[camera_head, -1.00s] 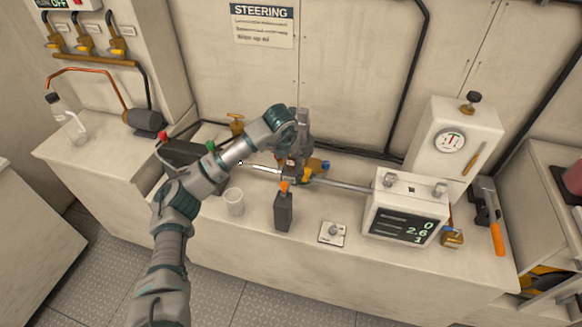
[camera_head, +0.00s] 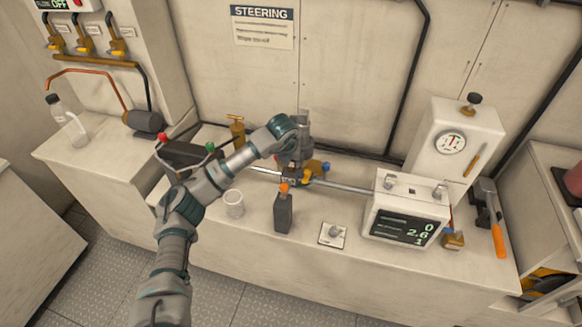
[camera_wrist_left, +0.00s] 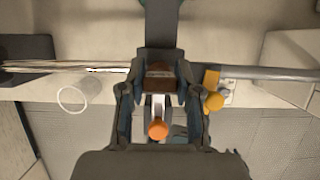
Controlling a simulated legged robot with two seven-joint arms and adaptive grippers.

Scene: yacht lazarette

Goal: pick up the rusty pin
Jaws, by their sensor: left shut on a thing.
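My left gripper (camera_head: 291,177) points down over the middle of the bench, at the metal rod that runs across it. In the left wrist view its fingers (camera_wrist_left: 159,92) are closed around a small rust-brown piece (camera_wrist_left: 158,78), which I take to be the rusty pin. The fingers and wrist hide most of it, and I cannot tell whether it is still seated in the rod's joint. My right gripper is not in view.
A dark bottle with an orange top (camera_head: 283,211) stands just in front of the gripper. A white cup (camera_head: 233,204) is to its left, a small switch plate (camera_head: 333,235) and a display box (camera_head: 404,209) to its right. The bench's front strip is mostly clear.

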